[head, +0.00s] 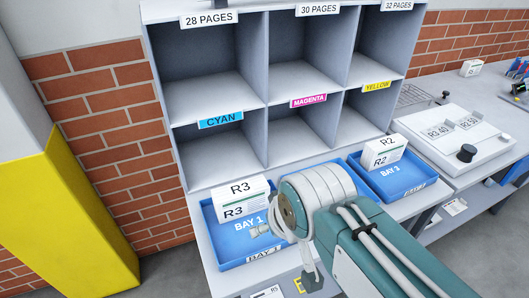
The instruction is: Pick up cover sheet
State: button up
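I cannot pick out a cover sheet in the head view. My arm reaches in from the lower right, and its rounded wrist covers the middle of the bench. Only a small grey part of my gripper (312,276) seems to show below the wrist, at the bench's front edge. Its fingers cannot be made out, so I cannot tell whether it is open or holds anything. A white box marked R3 (240,200) stands in the blue BAY 1 tray (234,252). A white box marked R2 (383,152) stands at the back of the blue BAY 3 tray (397,180).
A grey rack (223,142) of empty compartments, with cyan, magenta and yellow labels, stands behind the trays. A white machine with a black knob (467,152) is at right. A yellow column (85,215) stands at left. My wrist mostly hides the tray between BAY 1 and BAY 3.

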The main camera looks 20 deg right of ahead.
aim_at(438, 131)
jog(key=k+j+z, duration=0.1)
jog(key=z, duration=0.35)
jog(key=k+z, duration=0.25)
jog(key=z, duration=0.2)
jog(key=l+z, duration=0.35)
jog(key=i+l+z, duration=0.25)
jog(key=i+l, duration=0.4)
jog(key=k, duration=0.2)
jog(key=k+u, duration=0.25)
jog(key=u, duration=0.15)
jog(key=k+u, duration=0.2)
jog(key=u, duration=0.2)
